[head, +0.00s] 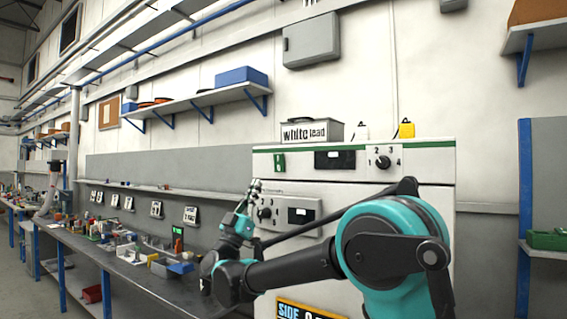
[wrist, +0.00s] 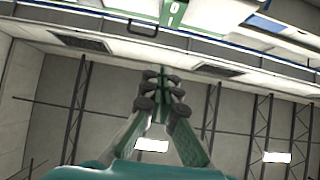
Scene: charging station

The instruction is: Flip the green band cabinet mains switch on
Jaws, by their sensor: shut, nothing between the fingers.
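The white cabinet (head: 470,170) has a green band along its top edge. A green mains switch (head: 279,162) sits on its front, below the band at the left. The switch also shows at the top of the wrist view (wrist: 172,13), with white marks on it; its lever position is too small to tell. My gripper (head: 255,184) is in front of the cabinet's left side, below and left of the switch in the head view. In the wrist view my gripper (wrist: 160,74) has its fingers together and empty, apart from the switch.
The cabinet also carries a dark display (head: 334,159), a numbered knob (head: 383,161) and a lower panel with another knob (head: 264,213) and display (head: 302,211). My arm covers much of its lower front. A cluttered workbench (head: 150,283) runs along the left.

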